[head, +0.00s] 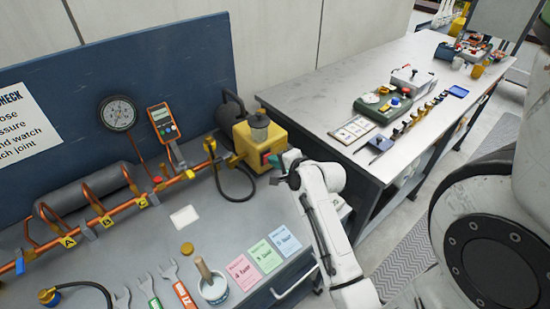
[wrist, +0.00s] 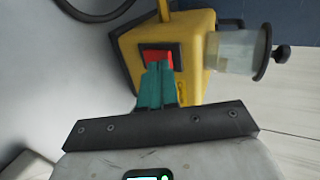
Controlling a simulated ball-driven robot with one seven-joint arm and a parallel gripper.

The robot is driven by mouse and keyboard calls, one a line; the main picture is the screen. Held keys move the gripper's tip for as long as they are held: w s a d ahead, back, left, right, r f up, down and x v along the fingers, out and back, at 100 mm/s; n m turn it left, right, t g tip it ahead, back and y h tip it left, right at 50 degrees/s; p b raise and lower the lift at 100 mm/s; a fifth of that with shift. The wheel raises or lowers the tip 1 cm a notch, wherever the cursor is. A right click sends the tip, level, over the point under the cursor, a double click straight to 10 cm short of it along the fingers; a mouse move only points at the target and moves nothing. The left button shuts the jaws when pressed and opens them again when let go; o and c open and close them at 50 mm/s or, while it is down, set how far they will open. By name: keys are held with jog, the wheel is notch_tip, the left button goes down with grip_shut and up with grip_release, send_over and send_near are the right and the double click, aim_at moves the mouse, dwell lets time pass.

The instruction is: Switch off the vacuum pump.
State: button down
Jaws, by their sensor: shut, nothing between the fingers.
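The yellow vacuum pump (head: 256,143) stands at the right end of the bench, with a clear jar and dark cap on top. In the wrist view the pump (wrist: 192,40) lies sideways, with a red switch (wrist: 151,55) in a dark frame on its face. The red switch (head: 265,157) also shows in the head view. My gripper (wrist: 160,66) is shut and empty. Its teal fingertips are at the switch and cover part of it. I cannot tell whether they touch it, nor which way the switch is set.
A copper pipe (head: 111,208) with yellow letter tags runs along the bench. A black hose (head: 235,199) loops left of the pump. Coloured cards (head: 264,256), spanners (head: 182,289) and a pot with a brush (head: 213,288) lie in front. A second table (head: 340,85) stands behind to the right.

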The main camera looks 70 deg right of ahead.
jog(key=shift+w+d, duration=0.15)
jog(key=shift+w, duration=0.1)
jog(key=shift+w+d+r+p, duration=0.15)
jog(key=shift+p, duration=0.15)
jog(key=shift+r, duration=0.15)
jog(key=shift+r+p, duration=0.7)
jog(key=shift+p, duration=0.25)
